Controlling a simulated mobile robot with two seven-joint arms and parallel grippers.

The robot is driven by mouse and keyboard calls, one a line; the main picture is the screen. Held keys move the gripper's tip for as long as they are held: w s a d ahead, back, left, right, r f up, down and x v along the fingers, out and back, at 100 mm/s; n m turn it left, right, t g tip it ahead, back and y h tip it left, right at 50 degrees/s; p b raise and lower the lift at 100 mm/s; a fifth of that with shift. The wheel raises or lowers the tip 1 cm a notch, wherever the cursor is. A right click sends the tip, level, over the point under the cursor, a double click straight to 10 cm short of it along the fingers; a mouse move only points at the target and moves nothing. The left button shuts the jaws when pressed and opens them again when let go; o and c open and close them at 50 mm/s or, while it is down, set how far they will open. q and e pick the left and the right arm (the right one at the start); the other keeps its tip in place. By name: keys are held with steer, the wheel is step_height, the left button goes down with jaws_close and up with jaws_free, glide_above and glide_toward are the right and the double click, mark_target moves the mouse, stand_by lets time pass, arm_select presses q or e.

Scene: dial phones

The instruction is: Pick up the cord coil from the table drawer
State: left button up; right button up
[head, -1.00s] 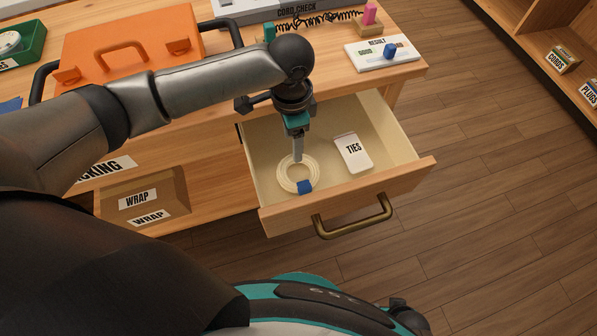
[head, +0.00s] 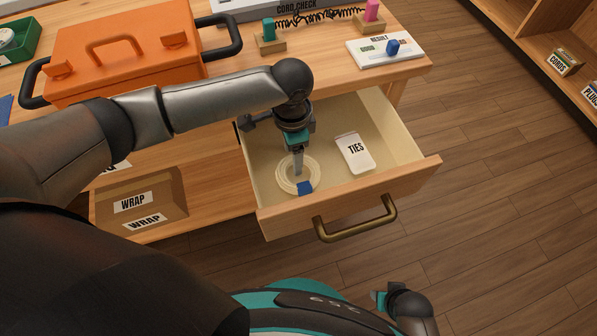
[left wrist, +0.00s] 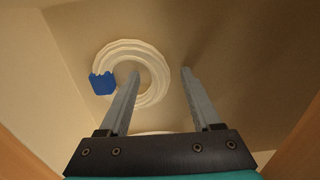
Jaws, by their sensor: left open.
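The cord coil (head: 283,186) is a cream ring with a blue band, lying on the floor of the open table drawer (head: 410,150). My left gripper (head: 298,172) points straight down over the coil. In the left wrist view its two fingers (left wrist: 160,75) are apart with nothing gripped. The coil (left wrist: 107,53) shows there too, with the left finger over the coil's centre and the right finger outside its ring. I cannot tell how far the fingertips are above the drawer floor. My right gripper (head: 380,301) shows only in part at the bottom right.
A white TIES packet (head: 354,153) lies in the drawer right of the coil. The drawer's front with its brass handle (head: 355,220) and side walls surround the gripper. An orange case (head: 125,45) and a RESULT board (head: 385,50) stand on the tabletop behind.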

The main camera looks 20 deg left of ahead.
arm_select(q)
steer(key=shift+c, duration=0.2)
jaws_close()
stand_by(0.4)
